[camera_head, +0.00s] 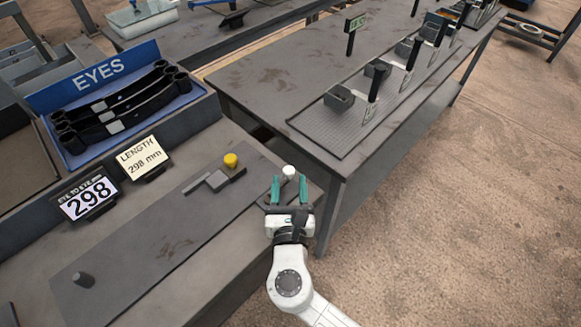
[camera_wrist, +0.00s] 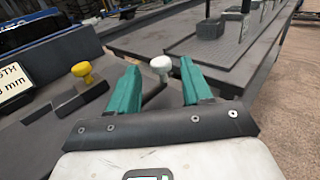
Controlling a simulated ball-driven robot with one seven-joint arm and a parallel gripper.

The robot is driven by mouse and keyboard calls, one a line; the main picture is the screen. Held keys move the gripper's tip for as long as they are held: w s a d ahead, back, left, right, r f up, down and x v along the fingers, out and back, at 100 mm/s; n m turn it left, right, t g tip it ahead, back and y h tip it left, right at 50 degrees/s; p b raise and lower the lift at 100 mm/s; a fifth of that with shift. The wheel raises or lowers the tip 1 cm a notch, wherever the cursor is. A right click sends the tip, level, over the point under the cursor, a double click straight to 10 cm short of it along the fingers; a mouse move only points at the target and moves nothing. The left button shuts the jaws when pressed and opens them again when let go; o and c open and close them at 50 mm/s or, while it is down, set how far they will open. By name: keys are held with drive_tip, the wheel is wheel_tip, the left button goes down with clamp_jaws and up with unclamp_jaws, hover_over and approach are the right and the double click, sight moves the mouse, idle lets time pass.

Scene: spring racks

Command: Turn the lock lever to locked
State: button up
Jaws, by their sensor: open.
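A white-knobbed lever (camera_head: 289,171) stands near the right end of the grey fixture plate. Its white knob and short stem also show in the wrist view (camera_wrist: 161,65). A yellow knob (camera_head: 231,160) sits on a dark sliding block to the left; it also shows in the wrist view (camera_wrist: 82,72). No marking shows which knob belongs to the lock lever. My gripper (camera_head: 289,188) has two teal fingers, open and empty. In the wrist view the white knob appears between the fingertips (camera_wrist: 158,66), with gaps on both sides; contact is not visible.
A blue EYES bin (camera_head: 188,98) holds dark leaf springs. Signs reading 298 (camera_head: 88,196) and LENGTH 298 mm (camera_head: 142,158) stand before it. A second bench (camera_head: 270,85) with upright posts lies behind. Floor is open at right.

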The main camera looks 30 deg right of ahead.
sight(289, 169)
drive_tip(key=shift+x, duration=2.4)
clamp_jaws()
